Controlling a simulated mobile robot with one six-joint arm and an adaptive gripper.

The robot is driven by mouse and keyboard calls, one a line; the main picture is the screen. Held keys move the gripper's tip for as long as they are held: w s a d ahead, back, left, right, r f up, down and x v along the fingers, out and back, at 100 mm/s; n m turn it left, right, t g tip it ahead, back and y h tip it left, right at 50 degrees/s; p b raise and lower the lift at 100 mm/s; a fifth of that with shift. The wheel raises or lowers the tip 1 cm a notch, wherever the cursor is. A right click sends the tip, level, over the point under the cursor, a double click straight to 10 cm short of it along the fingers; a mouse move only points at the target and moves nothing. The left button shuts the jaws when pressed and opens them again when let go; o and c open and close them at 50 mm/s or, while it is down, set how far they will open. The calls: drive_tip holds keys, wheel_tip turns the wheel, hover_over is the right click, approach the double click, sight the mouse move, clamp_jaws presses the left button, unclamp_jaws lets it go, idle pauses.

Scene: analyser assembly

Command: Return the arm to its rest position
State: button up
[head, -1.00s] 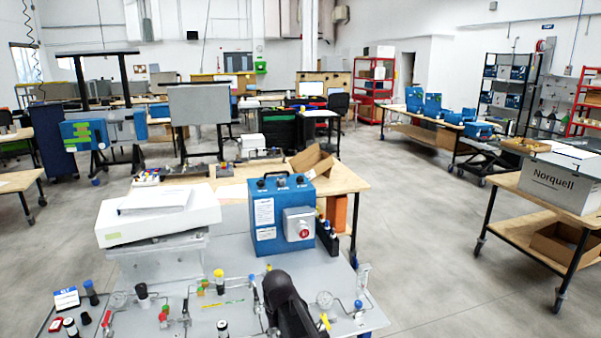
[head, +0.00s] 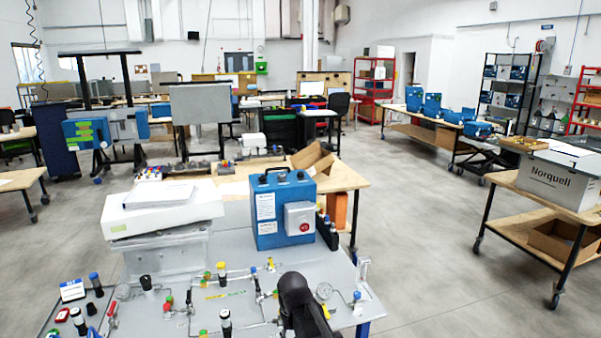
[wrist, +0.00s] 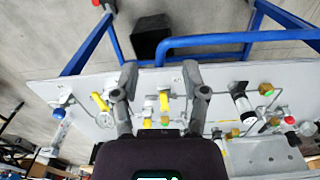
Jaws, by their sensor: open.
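My arm (head: 297,300) shows as a dark shape at the bottom of the head view, over the right part of the grey analyser panel (head: 205,330). In the wrist view my gripper (wrist: 158,72) is open, its two grey fingers apart with nothing held between them. Behind the fingers lie the panel (wrist: 80,88) and a yellow-handled valve (wrist: 164,101). The gripper's fingertips cannot be made out in the head view.
A blue box with a red button (head: 268,225) and a white instrument (head: 160,212) stand at the panel's back. Valves and tubing, including a round gauge (head: 324,291), surround my arm. A cart with a Norquell box (head: 555,180) is at right; open floor (head: 420,250) lies between.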

drive_tip(key=s+d+f+m+b, duration=0.1)
drive_tip(key=s+d+f+b, duration=0.2)
drive_tip(key=d, duration=0.6)
drive_tip(key=s+d+f+m+b, duration=0.1)
drive_tip(key=s+d, duration=0.4)
drive_tip(key=d, duration=0.5)
wheel_tip(320, 180, down, 2)
drive_tip(key=shift+s+f+m+b, duration=0.1)
drive_tip(key=shift+s+m+b, duration=0.25)
drive_tip(key=shift+b, duration=0.55)
